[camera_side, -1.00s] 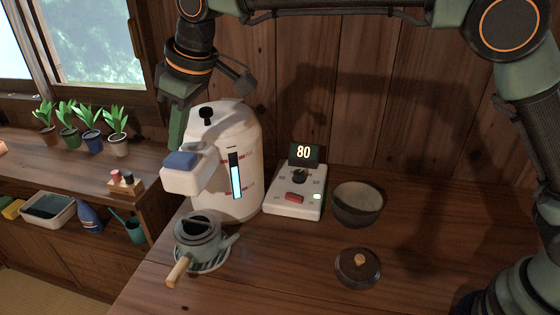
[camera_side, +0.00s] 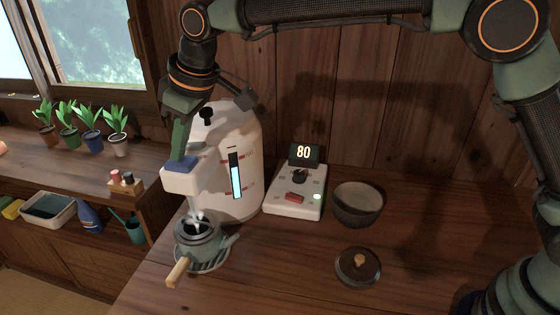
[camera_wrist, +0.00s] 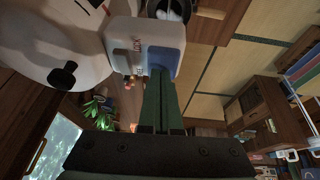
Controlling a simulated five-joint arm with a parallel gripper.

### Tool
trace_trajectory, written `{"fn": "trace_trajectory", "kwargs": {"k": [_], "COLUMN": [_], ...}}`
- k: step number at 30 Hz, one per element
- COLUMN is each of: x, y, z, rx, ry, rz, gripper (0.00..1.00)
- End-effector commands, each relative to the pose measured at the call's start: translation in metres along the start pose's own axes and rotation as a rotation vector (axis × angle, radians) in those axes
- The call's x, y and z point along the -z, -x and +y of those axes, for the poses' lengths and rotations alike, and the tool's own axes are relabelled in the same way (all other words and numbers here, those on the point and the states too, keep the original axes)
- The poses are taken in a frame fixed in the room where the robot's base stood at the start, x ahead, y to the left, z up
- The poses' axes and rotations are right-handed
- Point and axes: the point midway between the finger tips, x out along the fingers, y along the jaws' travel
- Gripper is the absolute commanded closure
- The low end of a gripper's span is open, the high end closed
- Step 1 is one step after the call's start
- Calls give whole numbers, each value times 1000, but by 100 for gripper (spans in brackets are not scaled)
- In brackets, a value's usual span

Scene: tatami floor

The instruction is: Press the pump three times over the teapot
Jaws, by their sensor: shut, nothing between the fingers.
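The white hot-water pot (camera_side: 240,140) stands on the wooden counter, with a blue pump button (camera_side: 180,166) on its spout head. My gripper (camera_side: 180,155) is shut, and its green fingertips press on the blue button from above. In the wrist view the shut fingers (camera_wrist: 160,75) reach the blue button (camera_wrist: 163,60). Water (camera_side: 197,220) runs from the spout into the open grey-green teapot (camera_side: 211,244).
A white control box (camera_side: 296,199) with a display (camera_side: 303,152) reading 80 stands right of the pot. A dark bowl (camera_side: 358,203) and the lid (camera_side: 358,266) lie farther right. Potted plants (camera_side: 90,128) line the left shelf. The front right counter is clear.

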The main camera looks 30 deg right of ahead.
Motion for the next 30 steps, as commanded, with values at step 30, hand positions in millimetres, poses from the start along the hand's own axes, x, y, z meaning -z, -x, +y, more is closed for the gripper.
{"fn": "trace_trajectory", "kwargs": {"k": [30], "x": [7], "y": [18], "z": [1], "rx": [0], "ry": [0], "rz": [-3], "gripper": [100]}}
